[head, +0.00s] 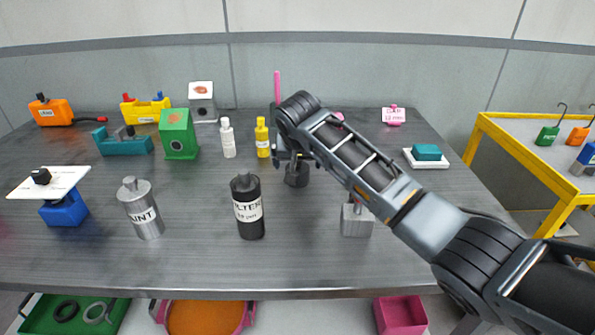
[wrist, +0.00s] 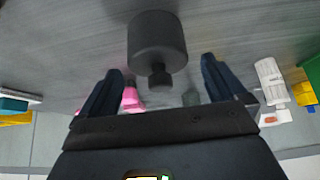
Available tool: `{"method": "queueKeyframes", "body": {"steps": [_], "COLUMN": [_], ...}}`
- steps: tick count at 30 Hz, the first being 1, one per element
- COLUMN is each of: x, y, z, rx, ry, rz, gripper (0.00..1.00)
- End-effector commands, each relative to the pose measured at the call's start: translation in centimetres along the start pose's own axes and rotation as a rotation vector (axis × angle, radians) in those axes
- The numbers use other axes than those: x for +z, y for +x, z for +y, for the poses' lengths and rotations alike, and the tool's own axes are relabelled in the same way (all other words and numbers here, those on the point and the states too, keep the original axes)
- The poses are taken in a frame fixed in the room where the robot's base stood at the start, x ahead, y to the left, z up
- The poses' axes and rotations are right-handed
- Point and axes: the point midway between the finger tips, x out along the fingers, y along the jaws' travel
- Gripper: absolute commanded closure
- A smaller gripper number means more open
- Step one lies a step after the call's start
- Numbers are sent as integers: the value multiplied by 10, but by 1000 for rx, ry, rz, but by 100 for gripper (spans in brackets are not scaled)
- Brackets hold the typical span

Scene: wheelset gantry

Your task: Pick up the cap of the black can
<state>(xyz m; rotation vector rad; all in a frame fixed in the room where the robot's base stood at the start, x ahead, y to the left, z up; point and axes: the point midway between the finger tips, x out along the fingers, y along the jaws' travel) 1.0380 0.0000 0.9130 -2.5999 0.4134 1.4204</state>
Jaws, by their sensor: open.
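The black can (head: 249,212) stands upright near the front middle of the table in the head view, with a white label reading "FILTER". Its dark cap (head: 244,179) sits on top. My gripper (head: 290,158) is open, behind and to the right of this can, over a dark cylinder (head: 296,177). In the wrist view a dark cylinder with a small knob (wrist: 157,38) lies ahead of my gripper (wrist: 162,66), with the knob between the spread fingers. I cannot see any contact. I cannot make out the labelled can in the wrist view.
A grey can (head: 143,212) stands left of the black can, and a grey block (head: 356,220) to its right, under my arm. White (head: 228,140) and yellow (head: 262,140) bottles and a green box (head: 179,135) stand behind. The front table strip is clear.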

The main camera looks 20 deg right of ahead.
Motion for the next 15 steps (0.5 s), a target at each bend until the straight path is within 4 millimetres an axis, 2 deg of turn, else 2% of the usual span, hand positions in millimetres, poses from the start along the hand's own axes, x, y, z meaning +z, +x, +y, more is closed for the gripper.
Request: {"method": "queueKeyframes", "body": {"steps": [3, 6, 13, 15], "x": [0, 0, 1, 1], "y": [14, 19, 20, 20], "z": [0, 0, 0, 0], "rx": [1, -1, -1, -1], "ry": [-2, -2, -1, -1], "rz": [-1, 0, 0, 0], "gripper": [2, 2, 2, 8]}}
